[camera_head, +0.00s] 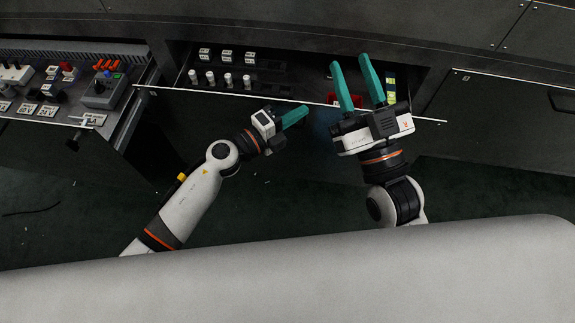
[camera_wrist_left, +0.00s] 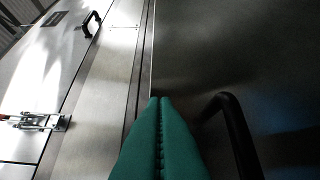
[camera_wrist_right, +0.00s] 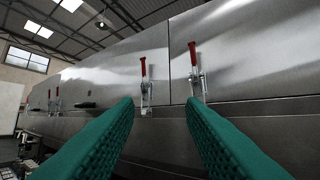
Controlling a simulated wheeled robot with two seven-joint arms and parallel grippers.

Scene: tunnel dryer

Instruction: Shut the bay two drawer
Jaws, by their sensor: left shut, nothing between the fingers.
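An open drawer (camera_head: 270,98) sticks out of the dark cabinet in the middle of the head view; I take it to be the bay two drawer, though no number is readable. It holds small labelled blocks, several white-topped cylinders and a red item. My left gripper (camera_head: 306,108) is shut and empty, at the drawer's front. Its closed teal fingers also show in the left wrist view (camera_wrist_left: 160,100), beside a black bar handle (camera_wrist_left: 235,130) on a dark panel; contact cannot be told. My right gripper (camera_head: 352,62) is open and empty above the drawer's right part.
A closed dark panel (camera_head: 515,115) with a handle is at the right. The right wrist view shows metal housing with red-handled clamps (camera_wrist_right: 144,85). Dark floor lies below the drawer.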

